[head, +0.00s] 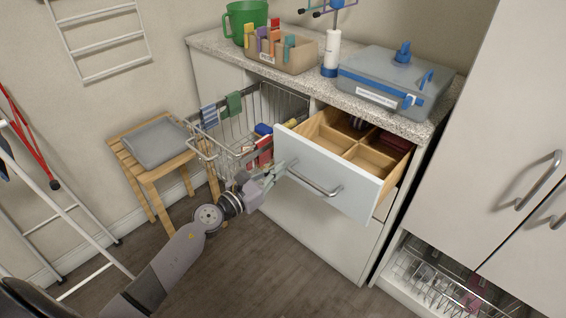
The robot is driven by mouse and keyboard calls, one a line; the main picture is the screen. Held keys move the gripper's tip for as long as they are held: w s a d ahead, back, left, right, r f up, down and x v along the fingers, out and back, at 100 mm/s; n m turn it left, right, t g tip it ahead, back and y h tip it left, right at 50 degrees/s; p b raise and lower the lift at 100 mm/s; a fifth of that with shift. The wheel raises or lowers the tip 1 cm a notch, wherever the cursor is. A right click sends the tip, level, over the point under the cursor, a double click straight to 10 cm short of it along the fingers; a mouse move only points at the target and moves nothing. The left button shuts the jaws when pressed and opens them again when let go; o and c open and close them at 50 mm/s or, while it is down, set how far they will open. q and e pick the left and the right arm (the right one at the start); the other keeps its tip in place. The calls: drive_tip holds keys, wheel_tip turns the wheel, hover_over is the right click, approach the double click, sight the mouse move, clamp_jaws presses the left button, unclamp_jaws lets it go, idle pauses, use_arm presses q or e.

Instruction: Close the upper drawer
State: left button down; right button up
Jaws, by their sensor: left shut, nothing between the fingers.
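The upper drawer (330,181) is pulled out from the cabinet under the speckled counter. It has a pale blue-white front, a bar handle (314,181) and wooden compartments holding a dark red item and a dark round item. My left gripper (277,172) is at the left end of the drawer front, near the left end of the handle. Its fingers look closed with nothing between them. Whether it touches the drawer front I cannot tell. My right gripper is not in view.
A wire basket (226,150) is pulled out left of the drawer, close to my left gripper. A wooden stool (150,170) with a grey cushion stands farther left. The counter (315,85) carries a grey-blue case (392,78) and a tan organizer. A tall white cabinet (510,130) stands right.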

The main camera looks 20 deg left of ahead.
use_arm(q)
drive_tip(key=shift+x, duration=1.25)
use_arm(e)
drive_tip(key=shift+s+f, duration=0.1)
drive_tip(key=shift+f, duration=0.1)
